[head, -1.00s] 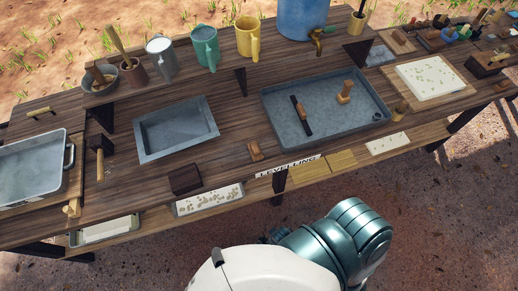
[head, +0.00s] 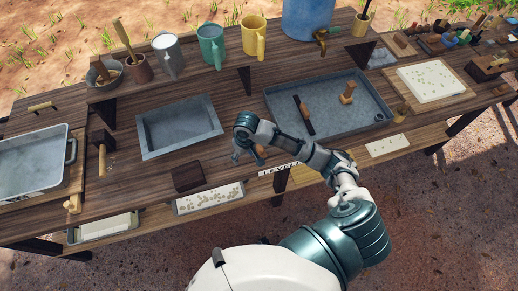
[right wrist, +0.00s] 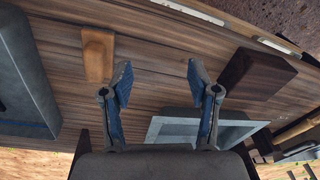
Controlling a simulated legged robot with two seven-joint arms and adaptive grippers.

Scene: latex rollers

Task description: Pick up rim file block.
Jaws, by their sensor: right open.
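Two blocks lie near the table's front edge, and I cannot tell for sure which is the rim file block. A small tan wooden block (right wrist: 98,55) lies left of the fingers in the right wrist view; in the head view it is partly hidden by my right gripper (head: 238,154). A dark brown block (head: 187,177) lies left of that gripper in the head view, and right of the fingers in the right wrist view (right wrist: 258,75). My right gripper (right wrist: 160,78) is open and empty above the table between them. My left gripper is not in view.
A grey basin (head: 150,148) is sunk in the table behind the dark block. A large grey tray (head: 357,128) holding a dark bar and a wooden piece lies to the right. Mugs (head: 211,45) stand on the back shelf. Bare planks lie under the open fingers.

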